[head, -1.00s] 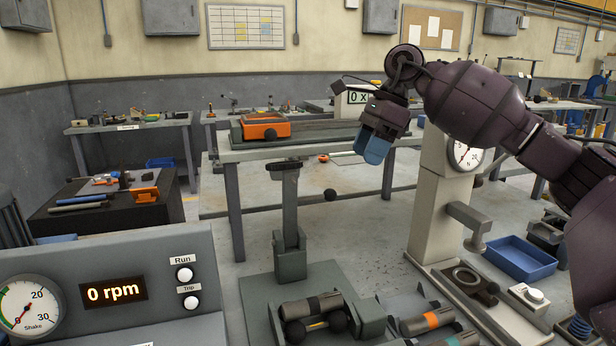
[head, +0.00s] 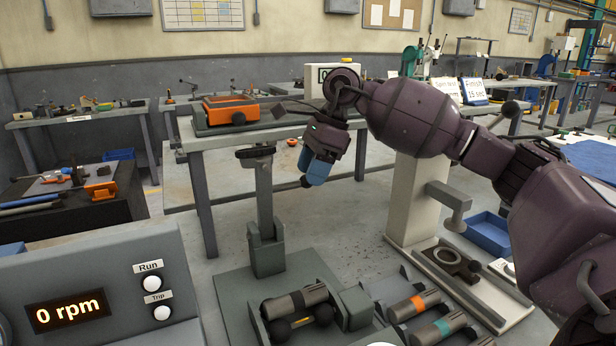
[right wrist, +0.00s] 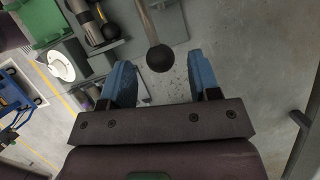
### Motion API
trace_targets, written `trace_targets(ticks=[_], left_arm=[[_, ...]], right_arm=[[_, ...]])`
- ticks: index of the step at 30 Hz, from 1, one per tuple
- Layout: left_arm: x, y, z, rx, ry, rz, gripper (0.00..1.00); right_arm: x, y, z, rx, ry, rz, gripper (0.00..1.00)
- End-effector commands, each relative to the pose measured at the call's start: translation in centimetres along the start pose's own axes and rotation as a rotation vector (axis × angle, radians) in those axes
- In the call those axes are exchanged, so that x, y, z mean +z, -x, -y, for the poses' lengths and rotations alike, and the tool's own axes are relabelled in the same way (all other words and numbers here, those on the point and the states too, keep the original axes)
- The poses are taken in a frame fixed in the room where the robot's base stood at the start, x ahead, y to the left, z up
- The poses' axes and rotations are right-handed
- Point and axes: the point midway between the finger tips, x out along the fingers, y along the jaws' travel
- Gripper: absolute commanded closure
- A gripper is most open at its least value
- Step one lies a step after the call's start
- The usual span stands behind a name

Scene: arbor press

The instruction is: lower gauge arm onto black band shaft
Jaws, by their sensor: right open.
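The gauge arm is a thin rod with a black ball knob (right wrist: 160,58) at its end. In the head view its upright grey post (head: 264,205) stands on the fixture base, and the knob (head: 305,182) shows beside my fingertips; the rod is hard to make out. My right gripper (head: 314,178) is open with blue fingers, pointing down at the knob. In the right wrist view the knob lies between and just beyond the open fingers (right wrist: 160,85), apparently untouched. A grey shaft (head: 293,300), likely the black band one, lies in the fixture below. My left gripper is not in view.
Shafts with an orange band (head: 415,306) and a teal band (head: 441,329) lie in a tray at the right. A control panel (head: 100,270) reading 0 rpm stands front left. The pale press column (head: 412,200) and a blue bin (head: 488,232) are further right.

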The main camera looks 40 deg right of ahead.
Motion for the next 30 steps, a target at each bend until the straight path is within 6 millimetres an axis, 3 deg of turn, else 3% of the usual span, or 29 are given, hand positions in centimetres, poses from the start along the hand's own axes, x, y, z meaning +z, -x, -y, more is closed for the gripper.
trace_targets(ticks=[6, 15, 26, 30], left_arm=[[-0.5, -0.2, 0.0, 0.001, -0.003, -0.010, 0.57], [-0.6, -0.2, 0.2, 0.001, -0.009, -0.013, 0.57], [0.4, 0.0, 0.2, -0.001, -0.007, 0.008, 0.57], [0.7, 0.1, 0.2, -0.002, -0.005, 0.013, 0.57]], right_arm=[[-0.1, -1.6, 0.0, 0.001, -0.001, -0.001, 0.44], [0.0, -1.7, 0.0, 0.000, -0.001, 0.000, 0.44], [0.0, -1.6, 0.0, 0.000, 0.000, 0.000, 0.97], [0.0, -1.6, 0.0, 0.000, 0.000, 0.000, 1.00]])
